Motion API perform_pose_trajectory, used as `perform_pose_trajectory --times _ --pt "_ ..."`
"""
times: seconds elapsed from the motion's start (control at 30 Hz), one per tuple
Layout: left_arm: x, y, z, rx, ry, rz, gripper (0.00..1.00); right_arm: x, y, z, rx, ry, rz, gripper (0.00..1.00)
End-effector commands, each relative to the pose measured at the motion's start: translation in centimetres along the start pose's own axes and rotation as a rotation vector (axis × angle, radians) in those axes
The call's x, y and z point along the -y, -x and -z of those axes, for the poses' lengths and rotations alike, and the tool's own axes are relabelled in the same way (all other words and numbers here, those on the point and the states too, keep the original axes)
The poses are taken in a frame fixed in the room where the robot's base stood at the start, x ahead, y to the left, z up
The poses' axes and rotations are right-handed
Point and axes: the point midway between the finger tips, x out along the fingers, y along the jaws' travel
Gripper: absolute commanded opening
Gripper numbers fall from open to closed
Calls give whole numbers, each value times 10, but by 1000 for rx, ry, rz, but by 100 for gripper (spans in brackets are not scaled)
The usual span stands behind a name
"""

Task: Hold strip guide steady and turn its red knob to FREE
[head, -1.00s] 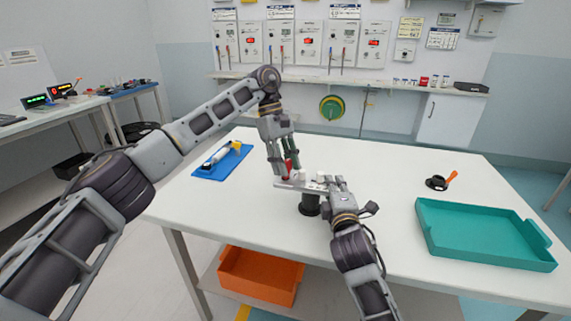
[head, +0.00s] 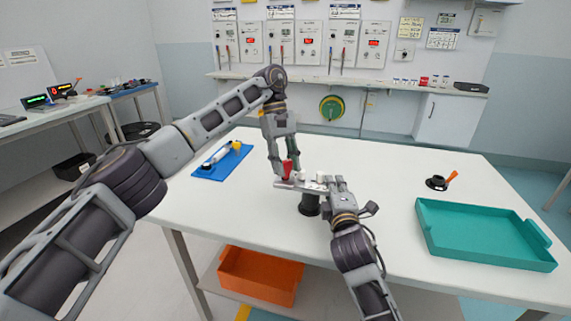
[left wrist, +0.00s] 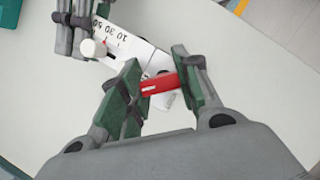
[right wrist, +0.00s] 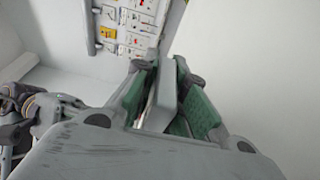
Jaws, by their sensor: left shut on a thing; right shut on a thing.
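The strip guide (head: 312,187) is a pale flat plate on a dark round stand (head: 310,205), near the middle of the white table. Its scale with printed numbers shows in the left wrist view (left wrist: 128,45), beside a white knob (left wrist: 92,48). The red knob (head: 287,167) sits at the plate's left end. My left gripper (head: 284,172) reaches down from above and is shut on the red knob, also seen between its green pads (left wrist: 160,84). My right gripper (head: 336,184) is shut on the right end of the guide, a grey edge between its pads (right wrist: 160,92).
A blue mat (head: 222,162) with a white and yellow tool lies at the back left. A teal tray (head: 485,236) and a small black roll with an orange handle (head: 438,183) are at the right. An orange bin (head: 262,275) is below the table.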

Motion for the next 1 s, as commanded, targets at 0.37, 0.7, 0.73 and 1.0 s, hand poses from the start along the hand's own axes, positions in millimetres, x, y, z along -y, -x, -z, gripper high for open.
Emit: perform_pose_trajectory --times 0.37,0.7,0.73,1.0 --pt "0 0 0 0 0 0 55 2 0 0 0 1 4 0" --pt "0 4 0 0 1 -1 55 2 0 0 1 1 4 0" --pt "0 5 0 0 1 -1 55 2 0 0 1 1 4 0" --pt "0 25 -1 0 1 -1 55 2 0 0 1 1 4 0"
